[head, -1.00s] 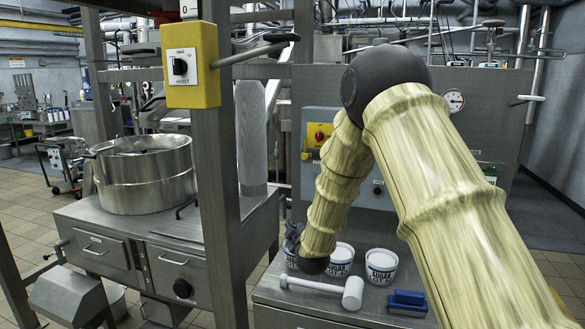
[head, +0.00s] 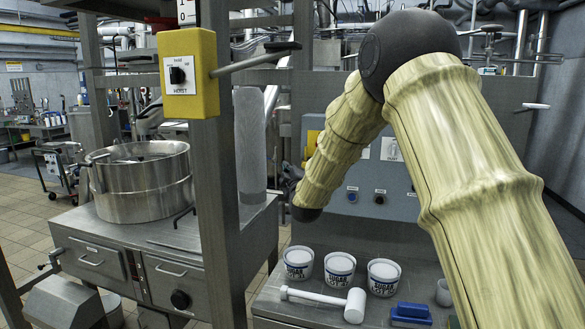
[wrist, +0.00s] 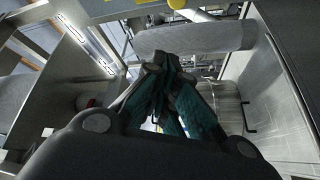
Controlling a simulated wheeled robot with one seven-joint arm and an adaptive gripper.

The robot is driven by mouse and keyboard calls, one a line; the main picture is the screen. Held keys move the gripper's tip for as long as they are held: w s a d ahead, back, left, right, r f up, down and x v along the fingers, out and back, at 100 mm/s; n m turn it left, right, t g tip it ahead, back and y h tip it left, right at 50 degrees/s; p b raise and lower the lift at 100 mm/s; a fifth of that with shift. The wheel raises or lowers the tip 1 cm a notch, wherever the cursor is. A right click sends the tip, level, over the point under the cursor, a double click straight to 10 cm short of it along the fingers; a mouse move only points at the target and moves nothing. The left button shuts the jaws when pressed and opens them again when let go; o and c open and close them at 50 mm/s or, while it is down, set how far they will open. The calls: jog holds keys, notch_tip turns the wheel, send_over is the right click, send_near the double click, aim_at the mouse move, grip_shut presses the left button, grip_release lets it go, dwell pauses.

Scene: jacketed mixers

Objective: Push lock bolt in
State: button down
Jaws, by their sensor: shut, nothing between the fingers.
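I cannot make out a lock bolt for certain. A metal rod with a dark knob (head: 283,47) sticks out to the right from the steel post (head: 212,150), beside the yellow hoist switch box (head: 187,75). My gripper (head: 287,180) is below and apart from that rod, to the right of the post and partly hidden behind my own arm. In the wrist view my gripper (wrist: 165,72) is shut, its dark teal-padded fingers together and empty. A pale rounded cylinder (wrist: 195,37) lies beyond the fingertips; a grey upright cylinder (head: 249,140) shows in the head view.
A steel mixing pot (head: 140,190) stands on the left cabinet. White tubs (head: 339,270), a white mallet (head: 330,300) and a blue brush (head: 410,312) sit on the lower right bench. A grey control panel (head: 370,190) stands behind my arm. The post bounds the left side.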

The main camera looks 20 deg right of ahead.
aim_at(306, 158)
jog(key=w+d+p, duration=0.4)
jog(key=w+p, duration=0.2)
jog(key=w, duration=0.1)
jog(key=shift+w+f, duration=0.15)
jog(key=shift+f, duration=0.15)
dwell(0.3)
jog(key=shift+d, duration=0.1)
